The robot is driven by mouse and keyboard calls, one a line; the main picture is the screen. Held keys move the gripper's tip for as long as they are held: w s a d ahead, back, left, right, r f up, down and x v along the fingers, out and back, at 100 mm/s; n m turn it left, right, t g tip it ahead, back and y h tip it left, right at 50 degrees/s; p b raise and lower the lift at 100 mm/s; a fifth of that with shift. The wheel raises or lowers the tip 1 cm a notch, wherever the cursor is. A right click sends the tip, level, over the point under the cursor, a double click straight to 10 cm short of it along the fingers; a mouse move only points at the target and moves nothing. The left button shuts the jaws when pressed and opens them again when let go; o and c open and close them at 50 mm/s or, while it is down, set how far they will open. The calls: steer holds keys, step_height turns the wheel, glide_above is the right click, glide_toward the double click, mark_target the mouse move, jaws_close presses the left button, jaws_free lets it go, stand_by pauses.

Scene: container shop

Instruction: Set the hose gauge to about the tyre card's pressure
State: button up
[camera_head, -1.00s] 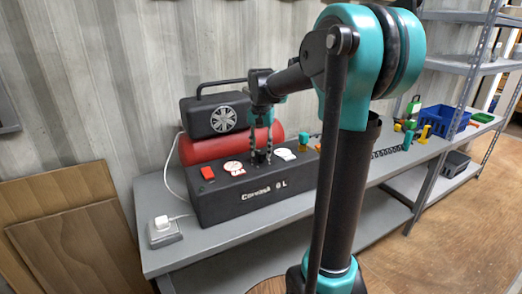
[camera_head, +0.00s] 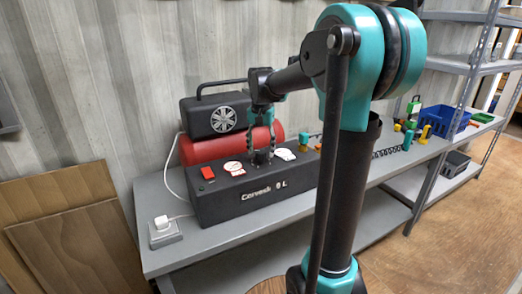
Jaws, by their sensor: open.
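A black compressor (camera_head: 225,205) with a lettered front stands on the grey bench. Two pale round gauges sit on its top, a left gauge (camera_head: 233,167) and a right gauge (camera_head: 284,154). Their needles are too small to read, and I cannot tell which is the hose gauge. A small dark knob (camera_head: 261,157) stands between them. My gripper (camera_head: 261,152) points down over the knob with open fingers, one on each side. I cannot tell whether they touch it. A coiled black hose (camera_head: 388,152) lies on the bench to the right. I cannot make out a tyre card.
A red switch (camera_head: 207,172) is on the compressor's left top. A red tank (camera_head: 198,151) and a black motor housing (camera_head: 210,117) stand behind. A blue crate (camera_head: 443,121) and small coloured items lie to the right.

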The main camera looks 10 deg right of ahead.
mark_target(261, 151)
step_height(261, 151, up, 12)
steer(key=shift+f, duration=0.2)
steer(key=shift+s, duration=0.1)
stand_by(0.3)
